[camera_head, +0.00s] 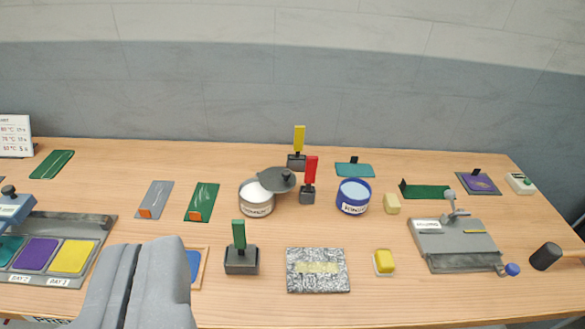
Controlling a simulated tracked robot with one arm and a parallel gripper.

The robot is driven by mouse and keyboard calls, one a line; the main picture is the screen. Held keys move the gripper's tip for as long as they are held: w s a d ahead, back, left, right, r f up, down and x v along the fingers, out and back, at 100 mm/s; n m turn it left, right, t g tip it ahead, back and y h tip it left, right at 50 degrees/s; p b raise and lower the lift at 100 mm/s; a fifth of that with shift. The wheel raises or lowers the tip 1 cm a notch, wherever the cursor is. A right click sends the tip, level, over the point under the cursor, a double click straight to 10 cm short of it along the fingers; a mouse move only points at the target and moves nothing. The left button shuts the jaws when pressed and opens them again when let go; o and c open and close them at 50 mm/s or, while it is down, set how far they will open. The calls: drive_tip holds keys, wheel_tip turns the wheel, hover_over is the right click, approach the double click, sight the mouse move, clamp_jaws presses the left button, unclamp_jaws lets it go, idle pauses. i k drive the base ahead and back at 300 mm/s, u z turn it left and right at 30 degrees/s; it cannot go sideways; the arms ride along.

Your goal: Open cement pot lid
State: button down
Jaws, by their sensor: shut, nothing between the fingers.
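A round whitish pot (257,203) with a dark band of lettering stands mid-table; I cannot read the label surely. A dark grey lid with a knob (278,180) sits off-centre over its right rim and overhangs to the right. Part of the pot's pale inside shows at the left. A blue pot (354,203) with a white label stands to the right, its pale blue top showing and no lid on it. My gripper (140,252) is at the lower left, shut and empty, well in front of and left of the pots.
A red-handled tool (310,172) stands close to the lid's right, and a yellow-handled one (299,141) behind. A green-handled tool (239,243) stands in front. Green (202,202) and grey (154,200) cards lie left.

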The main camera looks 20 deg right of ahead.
sight(277, 179)
drive_tip(key=i, duration=0.85)
drive_tip(key=u, duration=0.05)
